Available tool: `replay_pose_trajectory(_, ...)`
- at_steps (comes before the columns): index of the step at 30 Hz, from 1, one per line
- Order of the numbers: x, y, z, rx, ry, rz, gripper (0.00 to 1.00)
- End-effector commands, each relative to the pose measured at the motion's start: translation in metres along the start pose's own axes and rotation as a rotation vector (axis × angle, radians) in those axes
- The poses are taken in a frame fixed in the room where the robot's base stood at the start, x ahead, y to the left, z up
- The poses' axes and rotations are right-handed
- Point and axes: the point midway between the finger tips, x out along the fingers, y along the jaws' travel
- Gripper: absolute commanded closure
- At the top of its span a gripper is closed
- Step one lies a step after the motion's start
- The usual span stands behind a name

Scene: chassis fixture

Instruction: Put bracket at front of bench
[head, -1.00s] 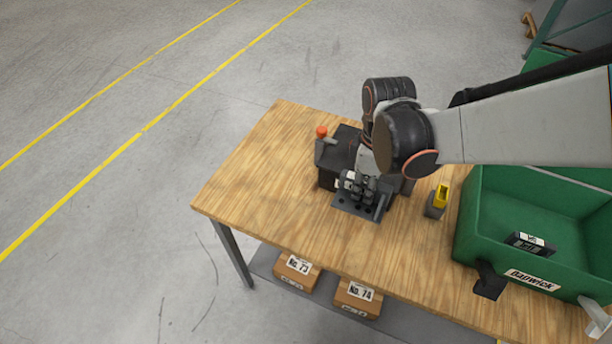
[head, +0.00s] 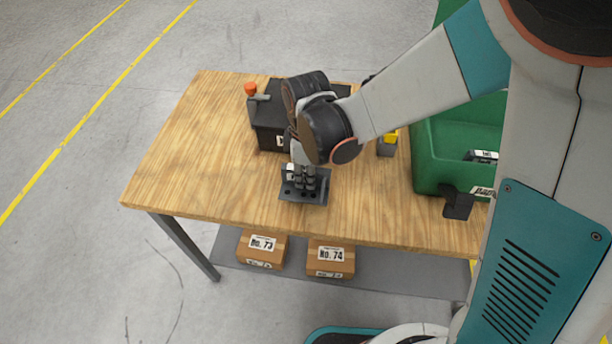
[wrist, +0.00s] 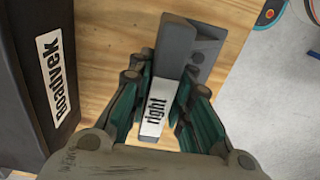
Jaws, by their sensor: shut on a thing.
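The dark grey bracket (head: 303,197) has a flat plate with holes and is near the front edge of the bench (head: 190,180). In the wrist view the bracket (wrist: 178,45) shows an upright wall and a white label reading "right". My gripper (head: 308,176) is shut on the bracket, and its fingers (wrist: 165,100) lie on both sides of the labelled part. The fingers hide part of the bracket. I cannot tell whether its plate touches the bench top.
A black box (head: 268,135) with an orange knob stands behind the bracket. A yellow-topped grey block (head: 387,147) and a green bin (head: 425,165) are to the right. Bench top at left is clear. Boxes No. 73 (head: 262,250) and No. 74 (head: 331,258) sit on the lower shelf.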

Motion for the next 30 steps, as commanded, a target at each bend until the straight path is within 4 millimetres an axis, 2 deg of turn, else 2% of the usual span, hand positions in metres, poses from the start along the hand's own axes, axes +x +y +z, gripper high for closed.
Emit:
replay_pose_trajectory(6, 0.031, 0.001, 0.000, 0.001, 0.000, 0.000, 1.00)
replay_pose_trajectory(9, 0.040, 0.001, 0.000, 0.001, 0.000, 0.000, 1.00)
replay_pose_trajectory(21, 0.042, 0.001, 0.001, 0.001, 0.000, 0.000, 1.00)
replay_pose_trajectory(22, 0.043, 0.001, 0.001, 0.001, 0.000, 0.000, 0.79)
replay_pose_trajectory(24, 0.042, 0.001, 0.001, 0.001, 0.000, 0.000, 0.63)
replay_pose_trajectory(30, 0.042, 0.001, 0.001, 0.001, 0.000, 0.000, 0.61)
